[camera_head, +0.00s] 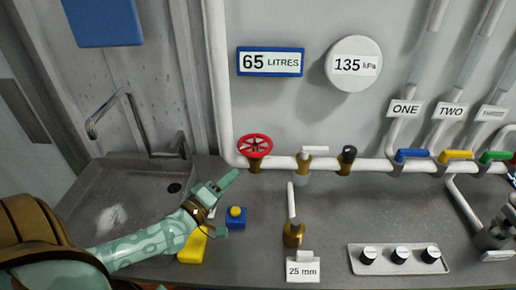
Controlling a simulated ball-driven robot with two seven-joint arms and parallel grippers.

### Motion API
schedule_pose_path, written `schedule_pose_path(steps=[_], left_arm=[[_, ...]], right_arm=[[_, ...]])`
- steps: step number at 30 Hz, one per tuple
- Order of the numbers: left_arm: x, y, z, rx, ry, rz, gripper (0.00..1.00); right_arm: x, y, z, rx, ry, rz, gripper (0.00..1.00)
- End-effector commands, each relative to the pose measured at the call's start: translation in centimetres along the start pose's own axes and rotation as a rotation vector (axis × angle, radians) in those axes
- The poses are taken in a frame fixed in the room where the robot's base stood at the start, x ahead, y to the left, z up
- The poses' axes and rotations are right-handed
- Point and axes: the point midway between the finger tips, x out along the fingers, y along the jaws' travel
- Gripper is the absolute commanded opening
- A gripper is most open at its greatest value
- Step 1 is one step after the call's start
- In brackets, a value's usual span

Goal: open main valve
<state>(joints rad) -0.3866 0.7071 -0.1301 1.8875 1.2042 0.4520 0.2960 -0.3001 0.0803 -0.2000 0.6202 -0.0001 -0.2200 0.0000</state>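A red handwheel valve (254,146) sits on a brass body on the white horizontal pipe (225,130), near the wall; I take it to be the main valve. My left gripper (228,203) is pale green and reaches in from the lower left, below and left of the red wheel. Its fingers look spread apart, with nothing between them. It is apart from the wheel. My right gripper is not in view.
A blue box with a yellow button (236,215) and a yellow object (193,246) lie close to my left gripper. A sink (130,205) with a tap is at left. Blue (412,155), yellow (457,155) and green (495,156) handles line the pipe. Three knobs sit on a panel (375,250).

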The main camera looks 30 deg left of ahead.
Motion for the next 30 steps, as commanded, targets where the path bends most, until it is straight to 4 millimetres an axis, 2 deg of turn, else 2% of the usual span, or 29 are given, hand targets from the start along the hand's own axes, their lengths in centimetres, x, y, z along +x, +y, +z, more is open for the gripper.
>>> schedule_pose_path(steps=[1, 3, 6, 11, 24, 30], left_arm=[[-0.1, -0.5, 0.1, -0.142, 0.011, -0.028, 0.38], [-0.1, -1.1, -0.1, -0.313, 0.031, -0.059, 0.38], [0.0, -1.4, -0.3, -0.439, 0.046, -0.072, 0.38], [1.7, -1.4, -0.5, -0.456, 0.048, -0.068, 0.38], [12.2, -2.4, -0.7, -0.451, 0.048, -0.067, 0.38], [15.2, -2.7, -0.7, -0.451, 0.047, -0.069, 0.38]], right_arm=[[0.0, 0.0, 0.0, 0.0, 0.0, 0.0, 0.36], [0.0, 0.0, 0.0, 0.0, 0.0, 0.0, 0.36], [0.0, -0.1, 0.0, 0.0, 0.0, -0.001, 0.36], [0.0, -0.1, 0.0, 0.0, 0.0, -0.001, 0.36], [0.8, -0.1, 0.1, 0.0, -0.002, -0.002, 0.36], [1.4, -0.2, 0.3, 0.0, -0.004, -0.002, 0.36]])
